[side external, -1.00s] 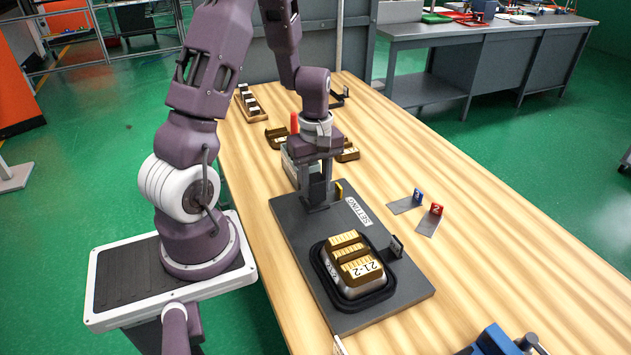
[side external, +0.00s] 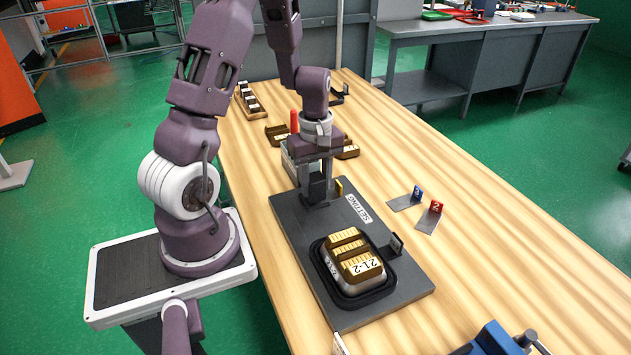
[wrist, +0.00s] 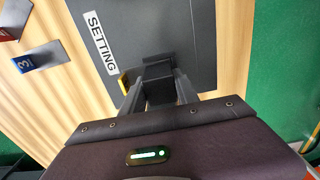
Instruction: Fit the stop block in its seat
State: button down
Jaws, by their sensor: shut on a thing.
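My gripper (wrist: 158,92) is shut on a dark block, the stop block (wrist: 158,72), which sits between the two fingers in the wrist view. In the side view my gripper (side external: 318,198) points down at the far part of the dark grey plate marked SETTING (side external: 375,240). The block is low at the plate there. I cannot tell whether it touches the plate or is inside a seat; the seat is hidden under the block and fingers. A yellow piece (side external: 340,188) stands close beside the fingers, and also shows in the wrist view (wrist: 124,82).
A tray holding gold-topped blocks marked 21-2 (side external: 352,268) is at the plate's near end, with a small dark upright tab (side external: 397,245) beside it. Blue (side external: 418,192) and red (side external: 436,206) number markers stand to the right. Brown holders (side external: 277,134) lie behind my gripper.

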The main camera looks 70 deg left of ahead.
aim_at(316, 177)
jog(key=shift+f, duration=0.25)
dwell(0.5)
jog(key=c, duration=1.2)
grip_release()
jog(key=shift+o, duration=0.2)
jog(key=shift+r, duration=2.25)
jog(key=o, duration=0.6)
jog(key=shift+c, duration=0.2)
